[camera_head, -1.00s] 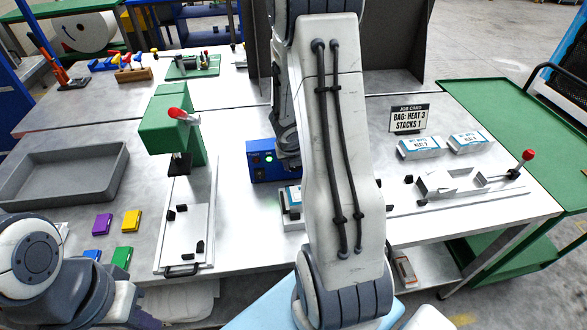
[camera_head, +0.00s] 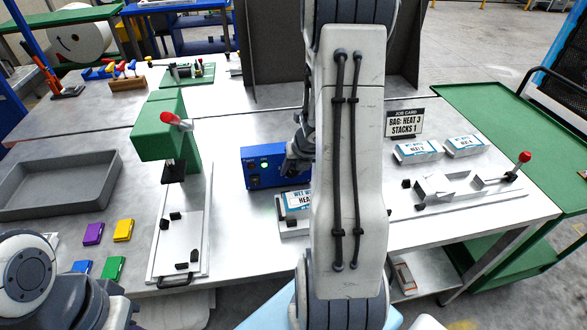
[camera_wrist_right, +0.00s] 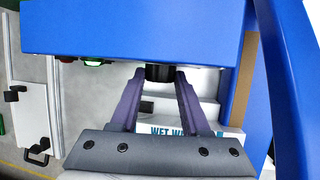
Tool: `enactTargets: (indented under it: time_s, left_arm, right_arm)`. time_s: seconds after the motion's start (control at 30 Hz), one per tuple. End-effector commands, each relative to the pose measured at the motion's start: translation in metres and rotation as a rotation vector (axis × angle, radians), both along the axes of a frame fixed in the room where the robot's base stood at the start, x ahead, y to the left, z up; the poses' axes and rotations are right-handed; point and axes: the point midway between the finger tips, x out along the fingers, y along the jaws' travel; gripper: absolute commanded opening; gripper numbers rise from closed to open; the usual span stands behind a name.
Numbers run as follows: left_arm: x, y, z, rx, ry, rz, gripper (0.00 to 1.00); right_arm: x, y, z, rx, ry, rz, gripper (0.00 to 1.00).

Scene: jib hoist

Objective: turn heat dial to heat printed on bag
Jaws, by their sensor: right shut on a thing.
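The blue heat box (camera_head: 262,168) stands on the bench, with a green light on its front; the box also shows in the right wrist view (camera_wrist_right: 130,28). The black heat dial (camera_wrist_right: 160,72) sticks out of its face, and its marks are hidden. My right gripper (camera_wrist_right: 160,78) is shut on the dial, with one purple finger on each side. In the head view the gripper (camera_head: 293,162) is at the box's right end, partly hidden by my forearm. A bag (camera_head: 297,200) lies before the box, its heat number covered by my forearm. My left gripper is out of view.
A job card (camera_head: 404,122) reads "BAG: HEAT 3 STACKS 1". Two more bags (camera_head: 417,150) (camera_head: 465,146) lie at right. A green press (camera_head: 160,130) with a red-knobbed lever stands left of the box. A grey tray (camera_head: 60,205) is at far left.

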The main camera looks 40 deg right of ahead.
Motion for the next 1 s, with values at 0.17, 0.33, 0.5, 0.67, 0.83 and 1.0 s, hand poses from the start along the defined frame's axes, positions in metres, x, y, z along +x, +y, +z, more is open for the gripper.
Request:
enactTargets:
  time_s: [0.17,0.33,0.5,0.67,0.83,1.0]
  left_arm:
    - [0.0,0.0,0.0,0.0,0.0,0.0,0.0]
    - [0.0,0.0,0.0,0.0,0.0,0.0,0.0]
    - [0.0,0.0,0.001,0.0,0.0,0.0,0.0]
    - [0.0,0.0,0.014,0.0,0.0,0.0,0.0]
    - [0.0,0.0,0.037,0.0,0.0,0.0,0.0]
    - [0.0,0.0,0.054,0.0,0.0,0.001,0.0]
  right_arm:
    - [0.001,-0.002,0.001,-0.004,-0.002,-0.002,0.73]
    - [0.001,-0.001,0.001,-0.003,-0.001,-0.001,0.76]
    - [0.0,0.0,0.002,-0.003,-0.001,-0.001,0.76]
    - [-0.006,0.0,0.021,-0.003,-0.002,-0.002,0.76]
    - [-0.021,0.002,0.054,-0.006,-0.002,-0.002,0.76]
    - [-0.034,0.004,0.081,-0.003,-0.002,-0.004,0.76]
